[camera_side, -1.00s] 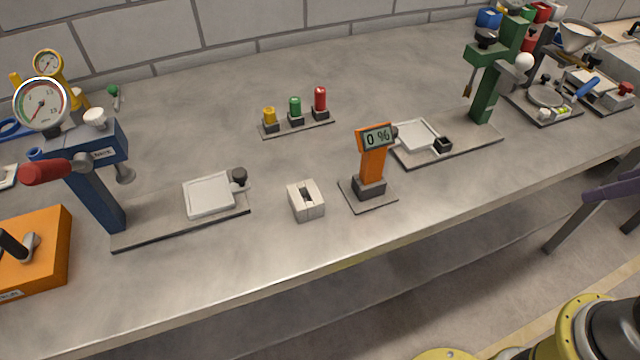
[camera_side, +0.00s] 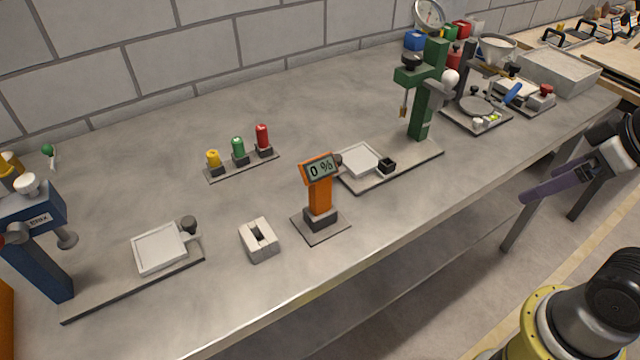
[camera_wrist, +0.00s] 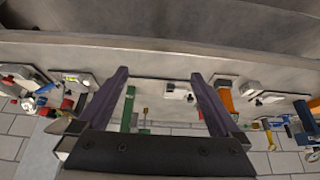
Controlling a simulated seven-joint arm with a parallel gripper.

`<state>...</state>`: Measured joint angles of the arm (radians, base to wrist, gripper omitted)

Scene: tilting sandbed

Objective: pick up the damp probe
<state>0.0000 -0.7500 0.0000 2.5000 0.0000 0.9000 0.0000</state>
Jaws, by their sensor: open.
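The damp probe (camera_side: 318,193) is an orange upright handle with a small screen reading "0 %". It stands upright in a dark socket on a flat grey base plate (camera_side: 334,231) near the bench's front edge. In the wrist view the orange probe (camera_wrist: 227,100) shows just right of the right finger, partly near it in the picture. My gripper (camera_side: 528,195) has purple fingers and is at the right in the side view, off the bench's front edge and well apart from the probe. The wrist view shows my gripper (camera_wrist: 160,75) open, with nothing held between its fingers.
A pale slotted block (camera_side: 259,241) sits left of the probe. A green press stand (camera_side: 424,112) with a white tray (camera_side: 361,160) is to its right. Yellow, green and red capped pieces (camera_side: 238,150) stand behind. A blue press (camera_side: 35,235) is at left.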

